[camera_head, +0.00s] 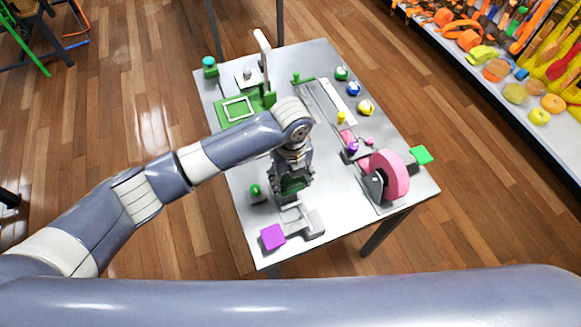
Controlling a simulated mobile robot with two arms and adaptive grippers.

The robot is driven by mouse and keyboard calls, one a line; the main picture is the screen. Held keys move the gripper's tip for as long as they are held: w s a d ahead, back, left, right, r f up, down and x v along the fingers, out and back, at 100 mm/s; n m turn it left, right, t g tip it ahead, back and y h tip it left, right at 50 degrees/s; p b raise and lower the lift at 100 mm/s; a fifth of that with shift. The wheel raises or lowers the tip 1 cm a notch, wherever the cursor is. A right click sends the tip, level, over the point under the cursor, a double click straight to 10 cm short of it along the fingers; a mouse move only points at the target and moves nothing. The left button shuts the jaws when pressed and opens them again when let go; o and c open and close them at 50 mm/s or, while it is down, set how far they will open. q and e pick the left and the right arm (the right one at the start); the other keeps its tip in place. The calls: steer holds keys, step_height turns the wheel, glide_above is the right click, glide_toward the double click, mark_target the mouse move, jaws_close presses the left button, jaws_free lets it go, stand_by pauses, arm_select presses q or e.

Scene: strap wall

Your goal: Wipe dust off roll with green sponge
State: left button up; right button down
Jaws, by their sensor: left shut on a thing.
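The pink roll (391,174) stands in a grey bracket at the right side of the metal table. My left gripper (291,188) points down over the front-left part of the table, left of the roll and apart from it. It is shut on a dark green thing, mostly hidden by the fingers; I cannot tell if this is the sponge. A flat bright green square (421,155) lies at the table's right edge, just beyond the roll. Dust on the roll cannot be made out. My right gripper is not in view.
A purple block (273,236) and a grey fixture (303,220) are at the table's front. A green-framed device (238,109) stands at the back left. A shelf of goods (470,45) is beyond, across free floor.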

arm_select(q)
step_height(320, 180, up, 2)
steer(key=shift+r+p, duration=0.2)
steer(key=shift+p, duration=0.45)
